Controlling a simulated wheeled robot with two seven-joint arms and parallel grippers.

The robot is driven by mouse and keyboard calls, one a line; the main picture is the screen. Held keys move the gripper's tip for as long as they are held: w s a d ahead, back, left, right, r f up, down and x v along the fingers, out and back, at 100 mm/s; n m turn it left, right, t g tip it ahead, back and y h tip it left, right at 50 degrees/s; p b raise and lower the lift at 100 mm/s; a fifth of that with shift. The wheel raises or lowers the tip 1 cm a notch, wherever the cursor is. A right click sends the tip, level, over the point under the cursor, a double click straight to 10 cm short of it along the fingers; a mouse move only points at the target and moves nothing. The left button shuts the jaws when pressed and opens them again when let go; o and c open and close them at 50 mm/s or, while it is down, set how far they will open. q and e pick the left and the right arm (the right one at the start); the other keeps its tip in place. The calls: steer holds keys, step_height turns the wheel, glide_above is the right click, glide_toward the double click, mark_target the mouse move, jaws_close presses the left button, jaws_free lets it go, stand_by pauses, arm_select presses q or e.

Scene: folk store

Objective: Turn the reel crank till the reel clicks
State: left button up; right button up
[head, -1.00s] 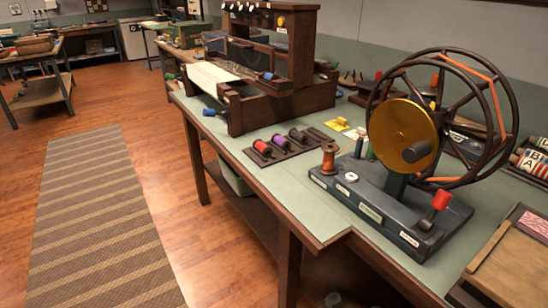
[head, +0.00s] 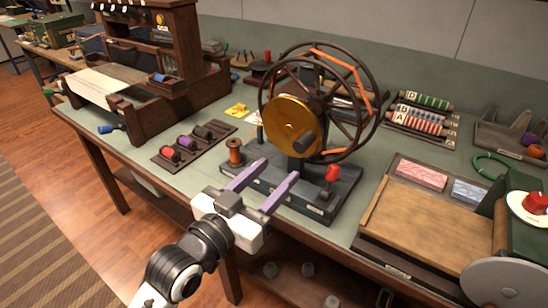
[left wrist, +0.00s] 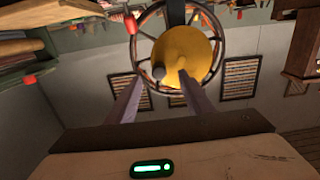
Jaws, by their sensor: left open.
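The reel (head: 370,95) is a dark spoked double wheel with orange cord, on a dark base (head: 255,190) near the table's front edge. A brass disc (head: 287,125) faces its left side, with a dark crank knob (head: 305,140) on it. A red-handled lever (head: 331,176) rises from the base's right end. My left gripper (head: 279,171) is open and empty in front of the reel, its purple fingers pointing at it, below the knob in the picture. In the left wrist view the disc (left wrist: 187,50) and knob (left wrist: 159,71) appear between and beyond the fingers. My right gripper is out of view.
A rack of coloured spools (head: 167,158) and a wooden loom-like frame (head: 185,85) lie further left. A wooden tray (head: 415,225) and a green machine (head: 520,240) occupy the right.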

mark_target(298, 148)
arm_select(q)
steer(key=shift+r+x, duration=0.25)
steer(key=shift+x, duration=1.6)
steer(key=shift+r+x, duration=0.25)
steer(key=shift+x, duration=1.65)
steer(key=shift+r+x, duration=0.25)
steer(key=shift+x, duration=1.6)
steer(key=shift+s+d, duration=0.1)
steer(key=shift+d, duration=0.1)
steer(key=c, duration=0.9)
